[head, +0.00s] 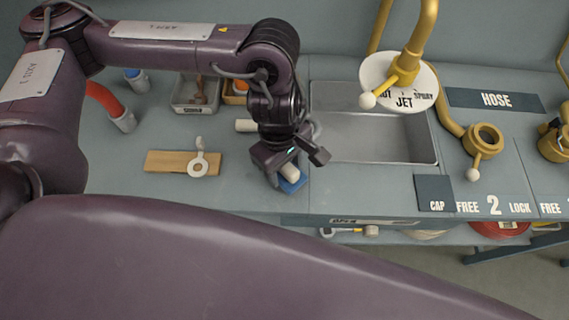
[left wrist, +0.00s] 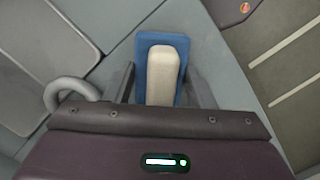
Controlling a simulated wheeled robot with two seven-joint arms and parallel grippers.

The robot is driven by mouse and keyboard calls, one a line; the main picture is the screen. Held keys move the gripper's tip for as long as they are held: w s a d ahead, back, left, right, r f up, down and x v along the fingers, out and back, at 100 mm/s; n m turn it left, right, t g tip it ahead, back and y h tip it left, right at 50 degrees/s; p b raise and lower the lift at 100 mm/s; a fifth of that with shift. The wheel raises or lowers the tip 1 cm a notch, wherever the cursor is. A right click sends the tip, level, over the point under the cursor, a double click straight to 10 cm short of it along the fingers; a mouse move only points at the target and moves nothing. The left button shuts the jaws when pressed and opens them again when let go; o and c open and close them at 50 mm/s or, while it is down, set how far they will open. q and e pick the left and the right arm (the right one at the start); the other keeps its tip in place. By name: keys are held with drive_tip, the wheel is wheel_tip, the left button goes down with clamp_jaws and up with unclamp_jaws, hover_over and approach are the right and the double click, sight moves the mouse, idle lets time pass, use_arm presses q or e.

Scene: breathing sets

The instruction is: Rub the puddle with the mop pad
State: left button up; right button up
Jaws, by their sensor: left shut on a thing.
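The mop pad (head: 293,184) is a blue pad with a cream grip block on top, near the front edge of the counter. My left gripper (head: 289,165) is shut on its cream block, pointing down. In the left wrist view the blue pad (left wrist: 144,66) and the cream block lie between the two fingers of my left gripper (left wrist: 162,88). The pad appears to be at the counter surface, but I cannot tell whether it touches. No puddle can be made out in either view; the arm and pad may hide it. My right gripper is not in view.
A sunken sink (head: 385,150) lies right of the pad, under a yellow tap with a round JET sign (head: 400,85). A wooden board (head: 170,162) with a white ring piece and a grey bin (head: 192,97) are left. The counter's front edge is close to the pad.

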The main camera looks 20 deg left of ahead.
use_arm(q)
drive_tip(key=shift+r+p, duration=1.95)
drive_tip(key=shift+r, duration=0.85)
drive_tip(key=shift+r, duration=0.1)
drive_tip(key=shift+r+p, duration=1.15)
drive_tip(key=shift+r, duration=0.3)
drive_tip(key=shift+f, duration=0.1)
